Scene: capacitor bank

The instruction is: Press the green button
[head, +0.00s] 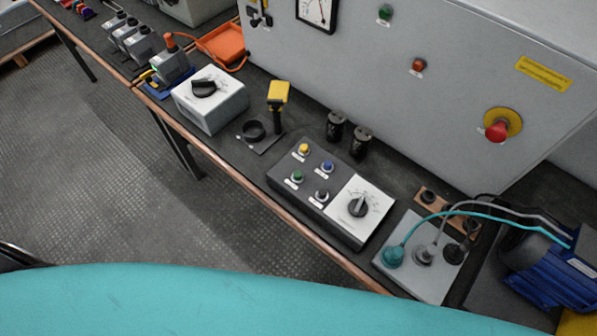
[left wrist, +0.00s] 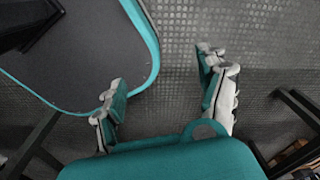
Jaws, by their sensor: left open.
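The green button (head: 297,176) is a small round push button on a dark control box (head: 318,230). It is at the lower left of a group of buttons, with a yellow button (head: 304,148) above it, a blue button (head: 327,167) to the upper right and a black button (head: 321,196) to the right. My right gripper is in no view.
A white panel with a black dial (head: 358,206) joins the control box on the right. A white dial box (head: 212,108) and a yellow-topped handle (head: 277,97) stand to its left. A socket plate (head: 408,279) with cables is at right. The grey cabinet (head: 440,110) rises behind.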

